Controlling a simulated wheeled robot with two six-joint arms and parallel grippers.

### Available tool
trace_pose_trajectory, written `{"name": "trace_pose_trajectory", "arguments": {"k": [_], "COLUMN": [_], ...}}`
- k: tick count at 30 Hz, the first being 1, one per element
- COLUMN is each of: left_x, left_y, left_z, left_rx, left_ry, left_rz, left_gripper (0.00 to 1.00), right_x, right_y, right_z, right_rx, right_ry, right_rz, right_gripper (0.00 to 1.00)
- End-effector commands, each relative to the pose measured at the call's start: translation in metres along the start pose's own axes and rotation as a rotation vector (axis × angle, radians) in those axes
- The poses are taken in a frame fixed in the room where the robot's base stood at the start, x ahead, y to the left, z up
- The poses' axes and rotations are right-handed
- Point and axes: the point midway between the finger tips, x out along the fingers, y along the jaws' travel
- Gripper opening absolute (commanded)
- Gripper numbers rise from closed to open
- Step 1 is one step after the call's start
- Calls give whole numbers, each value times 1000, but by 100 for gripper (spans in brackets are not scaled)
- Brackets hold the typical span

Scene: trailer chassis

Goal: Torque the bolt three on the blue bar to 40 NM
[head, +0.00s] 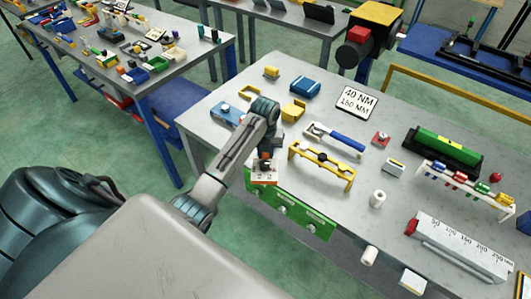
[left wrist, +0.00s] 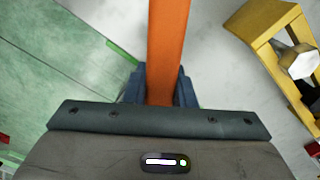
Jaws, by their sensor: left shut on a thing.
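My left gripper (head: 265,163) is over the near left part of the grey table. In the left wrist view it is shut on a long orange piece (left wrist: 168,45); the piece's far end is out of that picture. A wrench-like tool with a blue handle (head: 347,143) lies farther right. A sign (head: 356,100) reads 40 NM and 160 NM. My right gripper is not in view.
A green bar (head: 305,222) with several round pale fittings runs along the near edge. A yellow bar (head: 322,166) stands beside it. A yellow piece with a hex bolt (left wrist: 300,62) shows in the left wrist view. Green and white racks occupy the right side.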

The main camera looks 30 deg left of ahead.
Motion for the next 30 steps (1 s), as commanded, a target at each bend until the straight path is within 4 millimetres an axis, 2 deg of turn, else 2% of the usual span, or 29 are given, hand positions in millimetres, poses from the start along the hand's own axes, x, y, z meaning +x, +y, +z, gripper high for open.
{"name": "trace_pose_trajectory", "arguments": {"k": [30], "left_x": [7], "left_y": [0], "left_z": [0], "left_rx": [0], "left_ry": [-2], "left_rz": [-1], "left_gripper": [0], "right_x": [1], "right_y": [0], "right_z": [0], "right_rx": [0], "right_ry": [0], "right_rz": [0], "right_gripper": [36]}}
